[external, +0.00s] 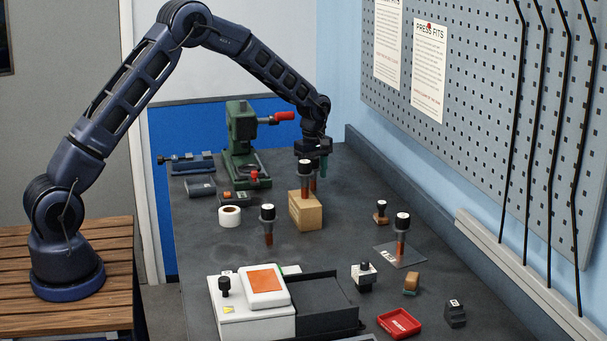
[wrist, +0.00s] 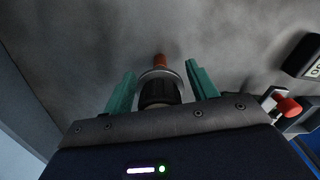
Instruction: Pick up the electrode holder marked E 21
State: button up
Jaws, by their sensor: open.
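Several electrode holders with dark heads, pale tops and copper rods are in the external view. One holder (external: 305,178) stands upright at the wooden block, just in front of my gripper (external: 313,160). Another holder (external: 268,225) is left of the block and a third (external: 402,230) stands on a clear plate at the right. Their markings are too small to read, so I cannot tell which is E 21. In the wrist view my gripper (wrist: 161,88) is open, its teal fingers on either side of a black-bodied holder (wrist: 158,92) with a grey flange and copper rod. Contact is not visible.
The wooden block (external: 309,214) is mid-bench. A green press (external: 243,140) stands behind it to the left. A white roll (external: 229,216), a white box (external: 250,322), a red tray (external: 399,323) and small fixtures lie around. Open bench lies right of the block.

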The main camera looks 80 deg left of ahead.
jog(key=shift+c, duration=0.5)
jog(key=c, duration=0.9)
jog(key=shift+r, duration=0.15)
